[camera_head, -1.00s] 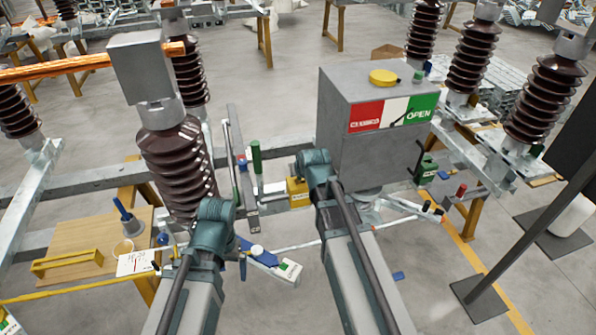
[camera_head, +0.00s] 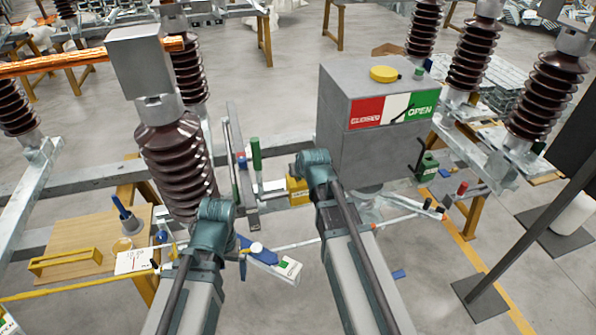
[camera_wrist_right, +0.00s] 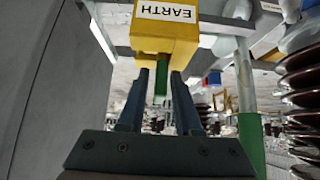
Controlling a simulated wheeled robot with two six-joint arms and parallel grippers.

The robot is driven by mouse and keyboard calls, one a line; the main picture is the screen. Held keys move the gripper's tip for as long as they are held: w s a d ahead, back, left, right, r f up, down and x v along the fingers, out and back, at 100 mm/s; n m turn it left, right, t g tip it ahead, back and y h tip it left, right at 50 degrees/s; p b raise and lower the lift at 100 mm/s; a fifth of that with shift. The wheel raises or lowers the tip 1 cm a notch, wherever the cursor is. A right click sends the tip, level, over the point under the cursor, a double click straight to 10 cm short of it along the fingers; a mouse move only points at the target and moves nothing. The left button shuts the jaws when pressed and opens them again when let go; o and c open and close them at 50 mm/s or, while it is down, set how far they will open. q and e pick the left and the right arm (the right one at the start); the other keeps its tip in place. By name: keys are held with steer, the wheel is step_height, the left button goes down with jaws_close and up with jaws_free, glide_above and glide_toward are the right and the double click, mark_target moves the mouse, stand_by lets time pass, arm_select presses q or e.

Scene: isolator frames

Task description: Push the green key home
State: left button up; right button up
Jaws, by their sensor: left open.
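The green key (camera_wrist_right: 160,84) is a short green rod under the yellow box marked EARTH (camera_wrist_right: 165,35) in the right wrist view. It stands between the two fingers of my right gripper (camera_wrist_right: 160,74), with a gap seen on each side. The fingertips are close under the box. In the head view the yellow box (camera_head: 298,191) shows beside my right arm, which hides the key and the right gripper. My left gripper (camera_head: 241,259) is open, beside a blue lever with a white knob, and mostly hidden by my left arm.
A grey cabinet (camera_head: 375,150) with a red and green OPEN panel stands right of the yellow box. A green upright handle (camera_head: 256,155) stands at its left. Brown ribbed insulators (camera_head: 178,165) and a wooden board (camera_head: 75,250) are at left.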

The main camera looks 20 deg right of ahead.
steer(key=shift+o, duration=1)
